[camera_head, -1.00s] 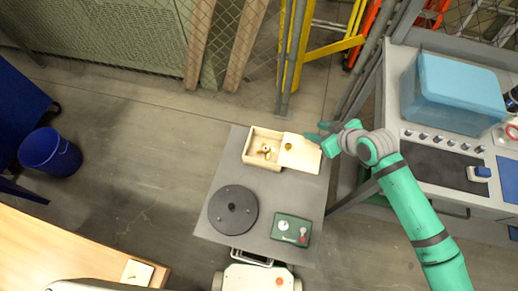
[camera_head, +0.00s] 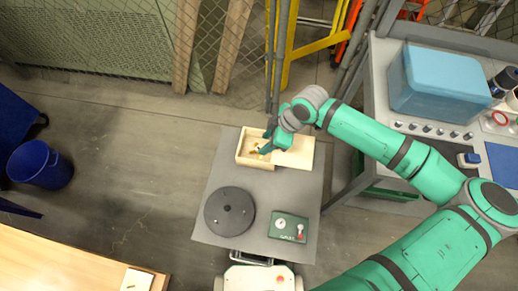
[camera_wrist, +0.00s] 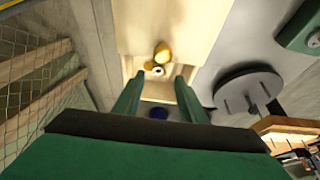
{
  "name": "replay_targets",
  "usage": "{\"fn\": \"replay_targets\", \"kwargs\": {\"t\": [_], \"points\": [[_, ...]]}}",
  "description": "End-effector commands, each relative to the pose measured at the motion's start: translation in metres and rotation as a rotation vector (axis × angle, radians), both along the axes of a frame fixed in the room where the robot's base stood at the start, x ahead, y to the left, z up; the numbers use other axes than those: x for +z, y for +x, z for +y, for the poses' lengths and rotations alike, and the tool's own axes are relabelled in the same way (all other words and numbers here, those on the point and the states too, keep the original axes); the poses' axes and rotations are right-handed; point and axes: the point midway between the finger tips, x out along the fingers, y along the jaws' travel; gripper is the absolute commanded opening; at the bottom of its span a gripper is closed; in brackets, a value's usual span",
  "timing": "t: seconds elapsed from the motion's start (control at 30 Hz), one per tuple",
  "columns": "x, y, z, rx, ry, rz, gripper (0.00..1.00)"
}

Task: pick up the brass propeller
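The brass propeller (camera_head: 257,149) lies in an open light-wood box (camera_head: 241,158) on the grey cart top; it is partly hidden by my gripper in the head view. In the wrist view the propeller (camera_wrist: 157,68) shows rounded brass parts and a pale hub, ahead of and between my fingers. My gripper (camera_head: 267,143) is over the box. In the wrist view my gripper (camera_wrist: 158,82) has its two green fingers spread apart with nothing held. I cannot tell how far the fingertips are above the propeller.
A flat wooden lid (camera_head: 300,153) lies against the box's right side. A dark round disc (camera_head: 230,212) and a green box with a gauge and red knob (camera_head: 289,227) stand nearer on the cart (camera_head: 268,190). A workbench with a blue case (camera_head: 440,82) stands right.

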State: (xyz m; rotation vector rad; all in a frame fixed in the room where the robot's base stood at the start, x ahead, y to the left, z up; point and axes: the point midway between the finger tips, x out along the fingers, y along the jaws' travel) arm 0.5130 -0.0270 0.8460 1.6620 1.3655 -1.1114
Motion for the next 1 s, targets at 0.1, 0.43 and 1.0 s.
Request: {"fn": "replay_targets", "kwargs": {"t": [0.1, 0.43, 1.0], "points": [[-0.005, 0.0, 0.002, 0.0, 0.0, 0.0, 0.38], [-0.035, 0.006, 0.015, 0.001, -0.001, 0.002, 0.38], [-0.053, 0.007, 0.021, -0.001, 0.0, -0.001, 0.0]]}}
